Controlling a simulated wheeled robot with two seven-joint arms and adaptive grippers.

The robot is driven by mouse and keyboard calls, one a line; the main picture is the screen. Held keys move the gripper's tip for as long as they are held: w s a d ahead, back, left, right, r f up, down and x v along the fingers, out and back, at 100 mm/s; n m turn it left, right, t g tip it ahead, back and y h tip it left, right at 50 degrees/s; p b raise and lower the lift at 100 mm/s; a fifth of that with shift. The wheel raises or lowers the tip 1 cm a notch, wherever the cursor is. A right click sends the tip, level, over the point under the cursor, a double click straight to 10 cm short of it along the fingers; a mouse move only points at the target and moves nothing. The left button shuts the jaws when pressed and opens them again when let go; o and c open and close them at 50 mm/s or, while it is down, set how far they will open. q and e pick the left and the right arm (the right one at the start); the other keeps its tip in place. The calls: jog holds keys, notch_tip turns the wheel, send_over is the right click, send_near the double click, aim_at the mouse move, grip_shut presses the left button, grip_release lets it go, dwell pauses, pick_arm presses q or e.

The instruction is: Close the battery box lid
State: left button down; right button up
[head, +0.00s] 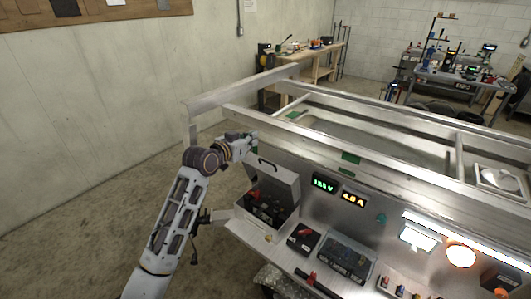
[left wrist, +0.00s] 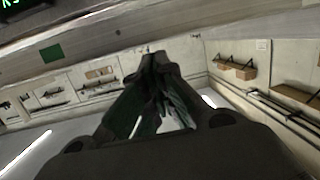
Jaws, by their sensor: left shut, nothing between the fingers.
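The battery box (head: 262,214) is a grey metal box at the left end of the trailer shelf, with a dark battery and red parts showing inside. Its lid (head: 278,174) stands raised at the back of the box, with a dark handle near its top edge. My left gripper (head: 250,142) is just above and behind the lid's upper left corner, below the trailer's top rail. Its fingers, also in the left wrist view (left wrist: 157,62), are shut and empty. I cannot tell whether it touches the lid. My right gripper is not in view.
The trailer's aluminium rail (head: 330,142) runs close above my left gripper. Green and amber displays (head: 338,190) sit right of the lid. A black and red unit (head: 303,238) and a grey case (head: 342,257) stand right of the box. Floor left of the trailer is clear.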

pick_arm(q)
jog(key=s+f+g, duration=0.1)
jog(key=d+f+m+g, duration=0.1)
jog(key=shift+s+f+m, duration=0.3)
jog(key=shift+s, duration=0.1)
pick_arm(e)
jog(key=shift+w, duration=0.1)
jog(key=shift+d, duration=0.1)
pick_arm(q)
jog(key=shift+w, duration=0.15)
